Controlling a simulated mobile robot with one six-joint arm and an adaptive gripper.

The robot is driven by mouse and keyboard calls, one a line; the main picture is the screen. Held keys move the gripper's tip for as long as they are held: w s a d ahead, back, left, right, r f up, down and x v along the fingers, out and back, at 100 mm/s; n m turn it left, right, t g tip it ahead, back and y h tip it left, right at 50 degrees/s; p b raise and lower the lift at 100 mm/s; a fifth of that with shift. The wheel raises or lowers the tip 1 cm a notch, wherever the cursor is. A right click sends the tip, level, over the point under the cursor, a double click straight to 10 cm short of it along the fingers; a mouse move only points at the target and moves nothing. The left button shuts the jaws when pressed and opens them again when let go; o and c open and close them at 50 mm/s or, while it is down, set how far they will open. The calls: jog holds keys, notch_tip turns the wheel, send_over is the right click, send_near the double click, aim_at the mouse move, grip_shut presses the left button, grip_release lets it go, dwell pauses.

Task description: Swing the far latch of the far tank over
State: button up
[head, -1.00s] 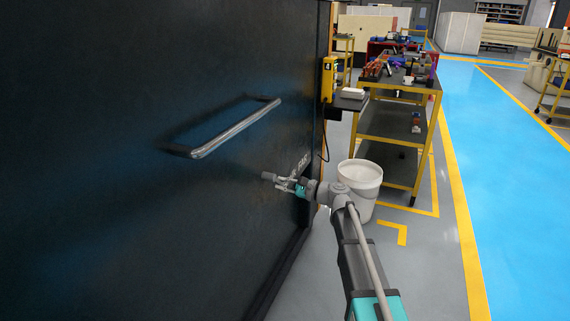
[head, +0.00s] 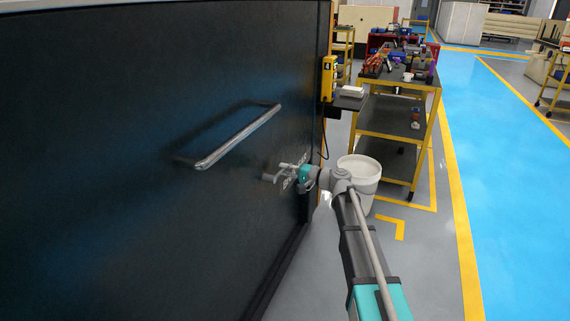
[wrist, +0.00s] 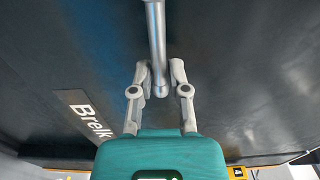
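A large dark panel (head: 110,120), which I take to be the tank's side, fills the left of the head view. A round grey metal bar (head: 240,137) is mounted on it. My gripper (head: 277,172) is close to the panel, below and right of the bar, with its fingers apart. In the wrist view, a grey metal bar (wrist: 156,40) comes down from the top and its rounded end lies between the two fingers (wrist: 159,82). A gap shows on each side, and no grip is visible. I cannot tell for sure which part is the far latch.
A white bucket (head: 360,176) stands on the floor just behind my wrist. A yellow-framed cart (head: 392,124) with tools and parts is beyond it. A yellow box (head: 328,80) is at the panel's far edge. The blue aisle (head: 500,150) on the right is clear.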

jog(key=o, duration=0.4)
jog(key=shift+v, duration=3)
jog(key=shift+d, duration=0.1)
jog(key=shift+v, duration=5.9)
jog(key=shift+s, duration=0.1)
